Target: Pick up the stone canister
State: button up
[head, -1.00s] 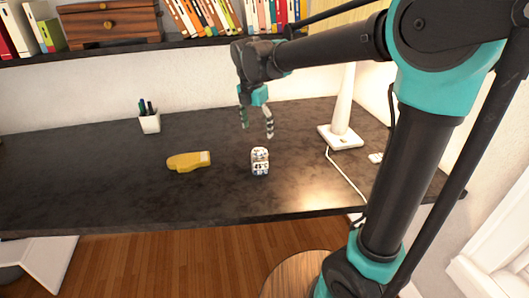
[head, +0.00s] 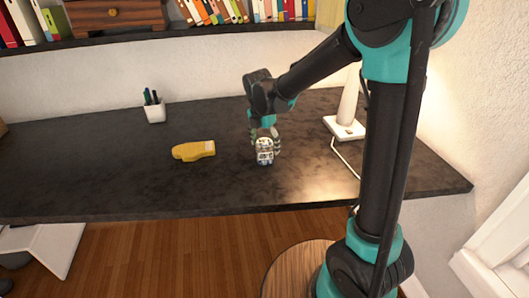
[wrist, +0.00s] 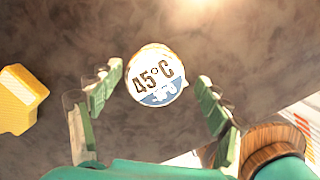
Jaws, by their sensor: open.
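The canister (head: 265,154) stands on the dark desk, a small white container with coloured markings. In the wrist view its round top (wrist: 157,78) shows a "45°C" print over a blue band. My gripper (head: 265,136) is right over it, pointing down. In the wrist view my gripper (wrist: 159,76) is open, with one green-padded finger on each side of the canister and visible gaps to both. The fingers are not closed on it. How far down the fingertips reach along its sides is hard to tell.
A yellow object (head: 194,150) lies left of the canister on the desk (head: 90,170). A white pen cup (head: 155,111) stands at the back left. A white lamp (head: 346,127) with a cable stands at the right. A round wooden stool (head: 290,270) is below the front edge.

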aim_at(265, 151)
jog(key=shift+w+f, duration=0.2)
jog(key=shift+f, duration=0.55)
jog(key=shift+w+f, duration=0.2)
jog(key=shift+f, duration=0.5)
jog(key=shift+w+f, duration=0.2)
jog(key=shift+f, duration=0.55)
jog(key=c, duration=1.6)
jog(key=shift+c, duration=0.2)
jog(key=shift+r, duration=0.15)
